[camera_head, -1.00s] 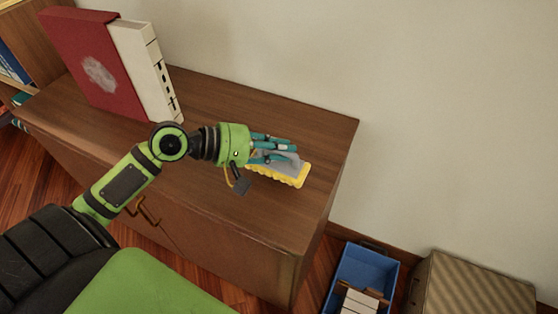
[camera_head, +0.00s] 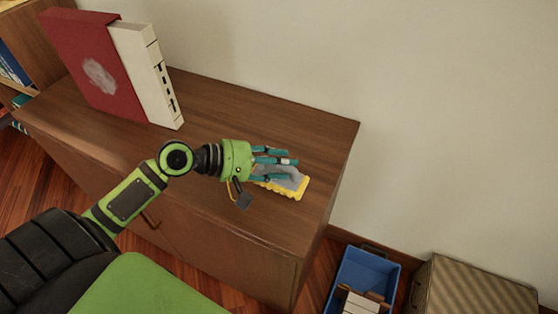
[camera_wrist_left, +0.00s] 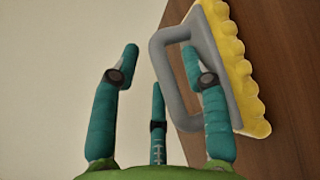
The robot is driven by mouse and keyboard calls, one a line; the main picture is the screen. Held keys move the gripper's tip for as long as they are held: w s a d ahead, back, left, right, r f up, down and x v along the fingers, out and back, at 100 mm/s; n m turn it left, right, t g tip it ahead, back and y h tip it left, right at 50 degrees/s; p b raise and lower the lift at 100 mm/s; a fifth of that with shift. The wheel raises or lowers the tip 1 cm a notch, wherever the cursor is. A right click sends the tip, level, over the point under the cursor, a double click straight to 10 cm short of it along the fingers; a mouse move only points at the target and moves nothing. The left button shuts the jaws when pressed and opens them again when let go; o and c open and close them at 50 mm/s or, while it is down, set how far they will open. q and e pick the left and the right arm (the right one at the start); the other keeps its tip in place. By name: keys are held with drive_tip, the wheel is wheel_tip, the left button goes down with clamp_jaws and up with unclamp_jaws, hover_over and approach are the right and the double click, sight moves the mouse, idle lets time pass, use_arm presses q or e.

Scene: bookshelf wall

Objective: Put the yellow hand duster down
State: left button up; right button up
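The yellow hand duster (camera_head: 300,190) has a scalloped yellow pad and a grey loop handle. It is near the right end of the brown cabinet top (camera_head: 235,105) and appears to rest on it. My left gripper (camera_head: 291,164) is at the duster's handle, its teal fingers straight and spread apart. In the left wrist view the duster (camera_wrist_left: 240,65) is at the upper right. One finger of the gripper (camera_wrist_left: 160,66) overlaps the handle loop; the other two are clear of it. Whether that finger touches the handle cannot be told. My right gripper is out of view.
A large red and white book or binder (camera_head: 100,75) stands at the cabinet's left end. A blue crate (camera_head: 368,268) with items in it and a tan ribbed box (camera_head: 475,290) stand on the floor at right. The wall is behind. The cabinet's middle is clear.

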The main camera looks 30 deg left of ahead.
use_arm(q)
drive_tip(key=v, duration=1.2)
drive_tip(key=shift+r, duration=0.15)
idle(0.3)
